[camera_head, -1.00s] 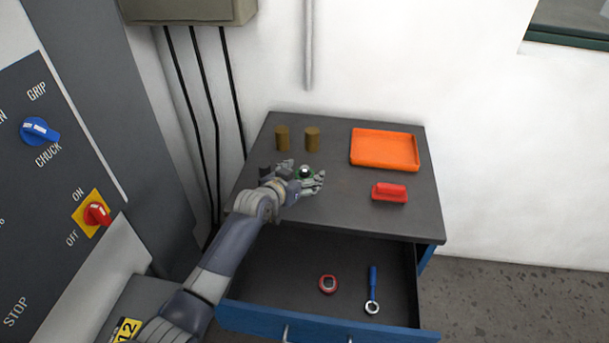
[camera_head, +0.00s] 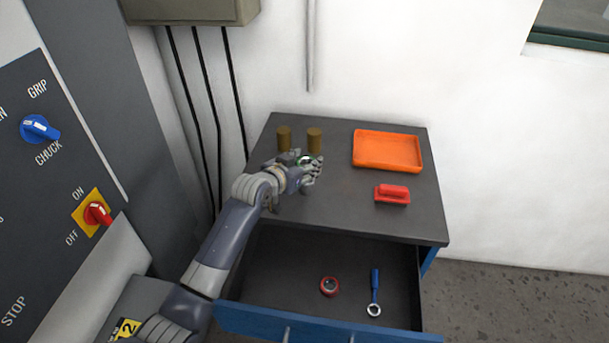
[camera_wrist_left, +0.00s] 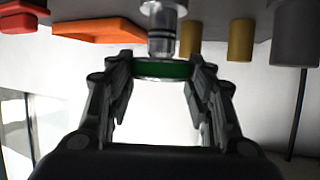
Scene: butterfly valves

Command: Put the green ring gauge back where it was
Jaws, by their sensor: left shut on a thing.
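The green ring gauge (camera_wrist_left: 164,69) is between the two fingers of my left gripper (camera_wrist_left: 163,80) in the left wrist view, and the gripper is shut on it. A silver cylindrical part (camera_wrist_left: 162,25) lines up with the ring in that view; I cannot tell whether they touch. In the head view my left gripper (camera_head: 308,170) is over the left part of the cabinet top (camera_head: 340,215), in front of two brass cylinders. Only a little of the green ring (camera_head: 304,160) shows there behind the fingers. My right gripper is not in view.
Brass cylinders (camera_head: 284,137) (camera_head: 314,140) stand at the back left. The open drawer (camera_head: 275,285) holds a red ring (camera_head: 329,287) and a blue-handled ring tool (camera_head: 375,290).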

